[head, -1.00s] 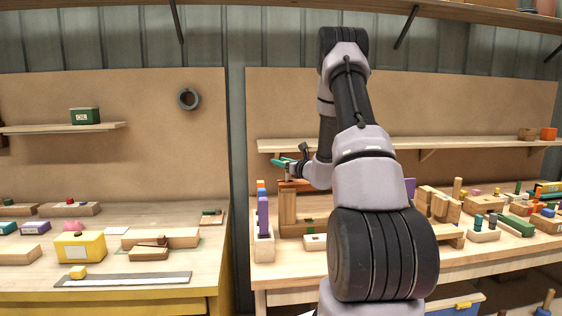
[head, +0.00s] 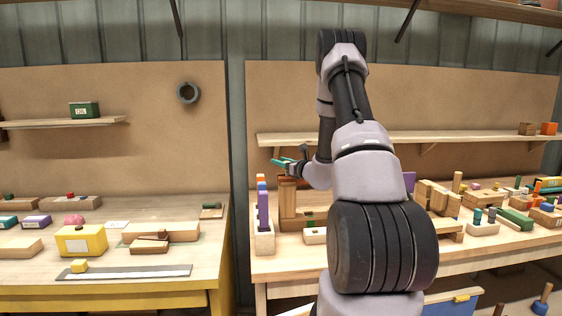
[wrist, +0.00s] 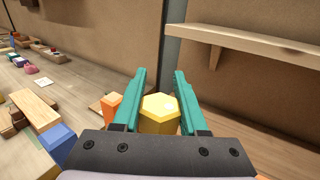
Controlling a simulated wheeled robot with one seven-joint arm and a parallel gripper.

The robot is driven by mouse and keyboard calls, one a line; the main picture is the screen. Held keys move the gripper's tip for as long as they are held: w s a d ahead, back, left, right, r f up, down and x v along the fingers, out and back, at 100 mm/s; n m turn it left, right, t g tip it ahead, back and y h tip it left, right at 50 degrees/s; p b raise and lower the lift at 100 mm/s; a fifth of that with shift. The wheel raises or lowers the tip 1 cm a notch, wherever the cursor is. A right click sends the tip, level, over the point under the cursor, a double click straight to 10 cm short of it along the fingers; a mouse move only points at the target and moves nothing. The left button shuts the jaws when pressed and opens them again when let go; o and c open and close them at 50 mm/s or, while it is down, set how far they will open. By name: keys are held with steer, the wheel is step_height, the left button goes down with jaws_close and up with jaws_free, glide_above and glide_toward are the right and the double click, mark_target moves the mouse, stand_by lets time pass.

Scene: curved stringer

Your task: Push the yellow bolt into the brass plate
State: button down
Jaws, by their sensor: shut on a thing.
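The yellow bolt (wrist: 159,108) has a hexagonal head and sits between the two teal fingers of my gripper (wrist: 160,90) in the wrist view. My gripper is shut on it. In the head view my gripper (head: 284,162) is small, above a brown wooden block (head: 287,205) on the right bench; the bolt cannot be made out there. I cannot make out the brass plate in either view; my arm covers part of the bench.
A rack with a purple upright piece (head: 263,210) stands left of the block. A wall shelf (head: 470,139) runs behind my arm. Wooden blocks (head: 437,202) and pegs crowd the bench on the right. A gap separates it from the left bench (head: 60,272).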

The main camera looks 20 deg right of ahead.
steer(key=shift+f, duration=0.55)
steer(key=shift+c, duration=1.8)
jaws_free()
steer(key=v, duration=1)
steer(key=shift+s, duration=0.4)
